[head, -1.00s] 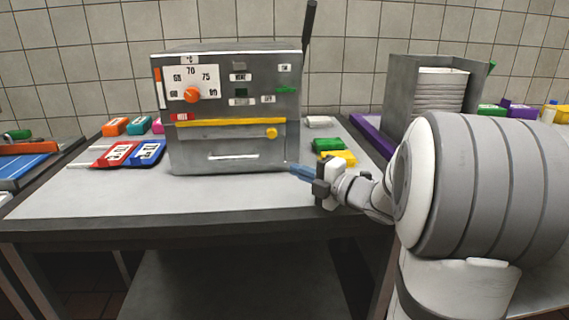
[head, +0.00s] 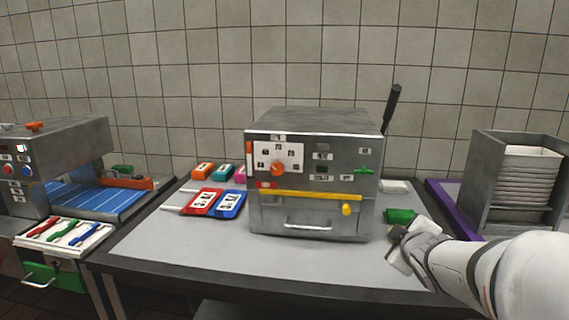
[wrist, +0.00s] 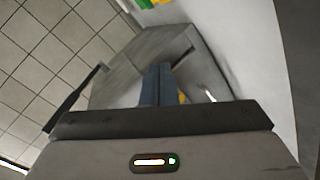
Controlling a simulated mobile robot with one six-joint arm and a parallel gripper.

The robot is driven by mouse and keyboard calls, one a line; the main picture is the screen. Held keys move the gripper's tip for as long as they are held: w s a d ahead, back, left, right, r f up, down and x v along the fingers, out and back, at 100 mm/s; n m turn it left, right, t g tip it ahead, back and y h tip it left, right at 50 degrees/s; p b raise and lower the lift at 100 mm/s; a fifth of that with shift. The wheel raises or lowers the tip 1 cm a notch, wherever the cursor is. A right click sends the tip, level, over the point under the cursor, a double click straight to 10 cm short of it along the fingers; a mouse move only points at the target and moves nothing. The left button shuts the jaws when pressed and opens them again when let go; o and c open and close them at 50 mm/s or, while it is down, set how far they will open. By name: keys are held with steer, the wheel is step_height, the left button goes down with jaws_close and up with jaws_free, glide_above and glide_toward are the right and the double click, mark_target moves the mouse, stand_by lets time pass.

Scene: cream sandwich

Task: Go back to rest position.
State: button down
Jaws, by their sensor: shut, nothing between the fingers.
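My gripper (head: 394,236) is at the right front of the grey machine in the head view, above the table's right part. Its fingertips are hard to make out there. In the wrist view its two blue fingers (wrist: 158,82) are together, with nothing between them. The grey machine (head: 312,217), with an orange dial, a yellow bar and a front handle, stands on the table (head: 190,256). Its grey body also shows behind the fingers in the wrist view (wrist: 125,66).
A green block (head: 400,215) lies close to my gripper. Red (head: 200,203) and blue (head: 229,206) labelled pieces lie left of the machine. A grey rack of stacked trays (head: 475,190) stands at right. A blue-topped station (head: 95,198) is at left. The table's front left is clear.

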steer(key=s+a+r+m+g+y+p, duration=0.1)
steer(key=s+a+m+g+p, duration=0.4)
steer(key=s, duration=0.6)
steer(key=s+a+r+m+g+p, duration=0.1)
steer(key=s+a+m+g+p, duration=0.3)
steer(key=s, duration=0.6)
steer(key=shift+s+a+m+g+y+p, duration=0.45)
steer(key=shift+a+g, duration=0.25)
steer(key=shift+a, duration=0.2)
steer(key=c, duration=2.1)
jaws_free()
